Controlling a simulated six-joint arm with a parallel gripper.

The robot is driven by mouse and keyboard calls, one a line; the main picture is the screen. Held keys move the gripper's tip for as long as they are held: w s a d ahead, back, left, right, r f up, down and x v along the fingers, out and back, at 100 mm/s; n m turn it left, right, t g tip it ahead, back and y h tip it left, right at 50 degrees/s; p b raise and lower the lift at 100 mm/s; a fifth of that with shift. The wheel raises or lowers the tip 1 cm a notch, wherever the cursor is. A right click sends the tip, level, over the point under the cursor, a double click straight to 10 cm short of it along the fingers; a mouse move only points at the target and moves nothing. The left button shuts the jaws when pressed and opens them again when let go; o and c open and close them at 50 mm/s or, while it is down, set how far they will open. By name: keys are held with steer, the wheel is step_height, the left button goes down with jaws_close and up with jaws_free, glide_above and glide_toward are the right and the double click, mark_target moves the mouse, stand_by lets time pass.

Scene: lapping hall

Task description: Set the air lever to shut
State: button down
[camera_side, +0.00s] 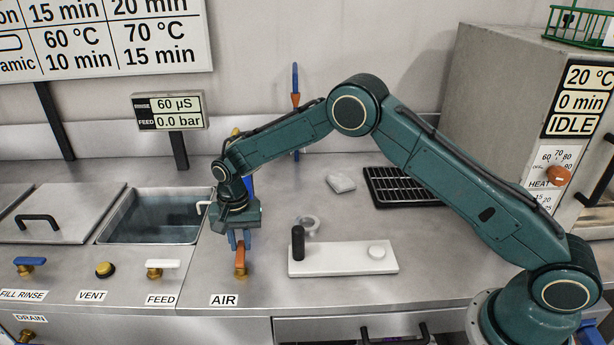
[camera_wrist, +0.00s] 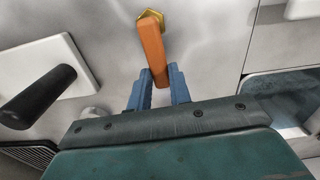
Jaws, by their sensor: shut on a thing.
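The air lever is an orange handle on a brass valve, behind the AIR label (camera_side: 223,300) in the side view. The air lever (camera_side: 240,261) appears there in line with the front-to-back direction, its upper part partly hidden by my gripper. In the wrist view, the air lever (camera_wrist: 152,48) runs from its brass hex base (camera_wrist: 147,17) down between my blue fingers. My gripper (camera_side: 239,240) points down over the lever. In the wrist view, my gripper (camera_wrist: 160,82) is shut on the lever's free end.
A white block with a black upright handle (camera_side: 342,261) lies to the right. The white feed lever (camera_side: 162,264), brass vent knob (camera_side: 104,269) and blue fill-rinse lever (camera_side: 29,261) stand to the left. An open basin (camera_side: 152,238) is behind them. A display (camera_side: 169,110) reads 60 µS and 0.0 bar.

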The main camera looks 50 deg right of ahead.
steer(key=n, duration=0.1)
steer(key=a+n, duration=0.1)
steer(key=n, duration=0.1)
steer(key=w+a+n, duration=0.1)
steer(key=n, duration=0.1)
steer(key=shift+w, duration=0.1)
steer(key=a+n, duration=0.1)
steer(key=n, duration=0.1)
steer(key=a+n, duration=0.1)
steer(key=n, duration=0.2)
steer(key=shift+a+n, duration=0.15)
steer(key=shift+n, duration=0.15)
steer(key=n, duration=0.1)
steer(key=a+n, duration=0.1)
steer(key=n, duration=0.1)
steer(key=shift+s+a+n, duration=0.2)
steer(key=shift+a+n, duration=0.05)
steer(key=shift+n, duration=0.05)
steer(key=shift+s+a+n, duration=0.25)
steer(key=shift+a+n, duration=0.05)
steer(key=shift+n, duration=0.55)
steer(key=shift+s+a+n, duration=0.2)
steer(key=shift+a+n, duration=0.05)
steer(key=shift+n, duration=0.6)
steer(key=c, duration=1.3)
jaws_free()
steer(key=shift+r, duration=0.1)
